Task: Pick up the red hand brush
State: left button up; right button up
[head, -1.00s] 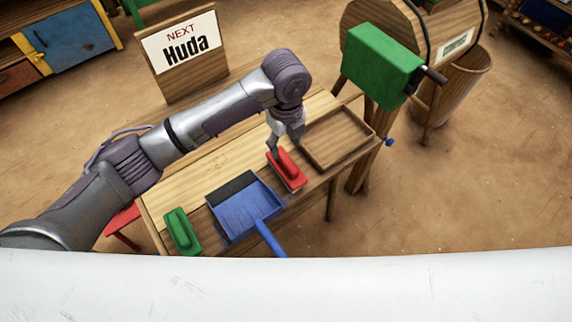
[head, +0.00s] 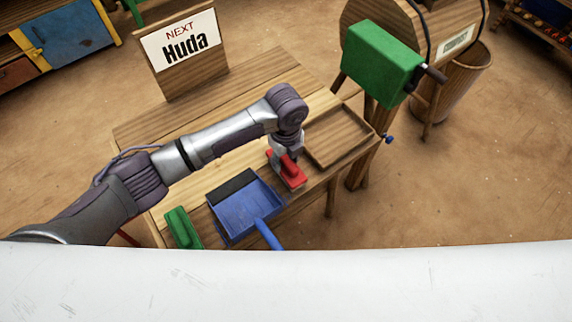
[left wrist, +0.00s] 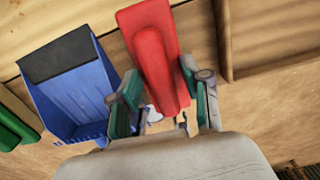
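The red hand brush (head: 291,172) lies on the wooden table near its front edge, between the blue dustpan and the wooden tray. My left gripper (head: 286,157) is low over the brush, pointing down. In the left wrist view the red brush (left wrist: 158,62) runs between the two fingers of the left gripper (left wrist: 160,88), one finger on each side of its handle. The fingers are spread, and I see no clear grip on the handle. My right gripper is not in view.
A blue dustpan (head: 243,208) with a dark lip lies just left of the brush, with a green brush (head: 182,228) beyond it. An empty wooden tray (head: 338,158) is close on the right.

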pick_arm(q)
jog(key=c, duration=0.5)
grip_shut()
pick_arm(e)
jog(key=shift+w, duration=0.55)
pick_arm(q)
jog(key=shift+w+r, duration=0.1)
jog(key=shift+r, duration=0.4)
jog(key=r, duration=0.2)
jog(key=d+r, duration=0.1)
jog(key=shift+s+r+b, duration=0.35)
jog(key=shift+b, duration=0.05)
jog(key=s+d+r+b, duration=0.1)
jog(key=s+d+r, duration=0.5)
jog(key=d, duration=0.2)
jog(key=shift+s+d+r, duration=0.2)
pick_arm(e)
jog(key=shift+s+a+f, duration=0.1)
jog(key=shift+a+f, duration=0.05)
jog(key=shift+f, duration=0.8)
